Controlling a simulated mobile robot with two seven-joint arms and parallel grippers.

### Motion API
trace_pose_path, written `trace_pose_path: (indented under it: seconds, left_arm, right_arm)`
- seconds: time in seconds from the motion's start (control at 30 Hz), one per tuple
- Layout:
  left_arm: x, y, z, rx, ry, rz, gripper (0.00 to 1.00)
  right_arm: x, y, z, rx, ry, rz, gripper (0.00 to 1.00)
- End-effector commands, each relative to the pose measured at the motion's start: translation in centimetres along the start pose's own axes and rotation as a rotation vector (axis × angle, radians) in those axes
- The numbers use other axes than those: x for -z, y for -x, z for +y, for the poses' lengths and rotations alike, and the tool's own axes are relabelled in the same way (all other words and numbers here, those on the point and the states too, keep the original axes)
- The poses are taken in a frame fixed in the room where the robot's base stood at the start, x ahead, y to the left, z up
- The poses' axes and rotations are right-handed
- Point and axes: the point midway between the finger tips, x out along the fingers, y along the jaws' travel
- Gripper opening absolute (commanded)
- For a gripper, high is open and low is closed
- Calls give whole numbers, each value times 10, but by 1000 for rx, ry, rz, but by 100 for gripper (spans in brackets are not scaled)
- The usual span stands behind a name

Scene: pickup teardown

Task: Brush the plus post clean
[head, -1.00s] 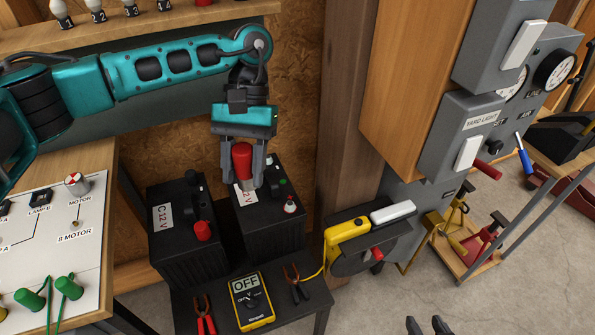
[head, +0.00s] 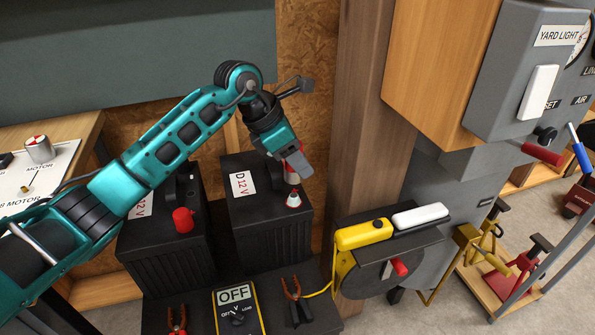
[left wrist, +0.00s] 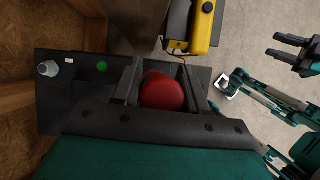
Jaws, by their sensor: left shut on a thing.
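My left gripper (head: 297,168) is shut on the red-handled brush (head: 290,177), over the front right of battery D (head: 268,245). The plus post (head: 293,199), a pale cone with a red ring at its base, stands right under the brush. Whether they touch I cannot tell. In the left wrist view the round red end of the brush (left wrist: 162,92) sits between the fingers, and the plus post is hidden. A grey post (left wrist: 48,68) and a green dot (left wrist: 102,66) show on the battery top. My right gripper (left wrist: 288,48) shows there with its fingers apart, empty.
Battery C (head: 165,255) with a red cap (head: 183,220) stands to the left. In front lie a yellow meter (head: 238,309) reading OFF and red-handled clamps (head: 177,320). A dark unit with a yellow grip (head: 364,234) is to the right, beside a wooden post (head: 360,110).

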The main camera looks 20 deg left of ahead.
Motion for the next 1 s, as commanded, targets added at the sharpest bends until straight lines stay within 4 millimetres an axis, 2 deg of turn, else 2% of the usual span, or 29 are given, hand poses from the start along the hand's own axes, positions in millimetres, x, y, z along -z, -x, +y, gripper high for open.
trace_pose_path:
  seconds: [0.27,0.6,1.0]
  left_arm:
    - [6,-10,3,-20,36,-1,11]
    - [22,-39,2,-18,35,0,11]
    - [26,-44,2,-18,34,0,11]
  right_arm:
    - [-7,-5,0,2,0,2,43]
    - [-25,-17,-3,9,-11,-10,43]
    - [-21,-17,-8,17,-21,-7,43]
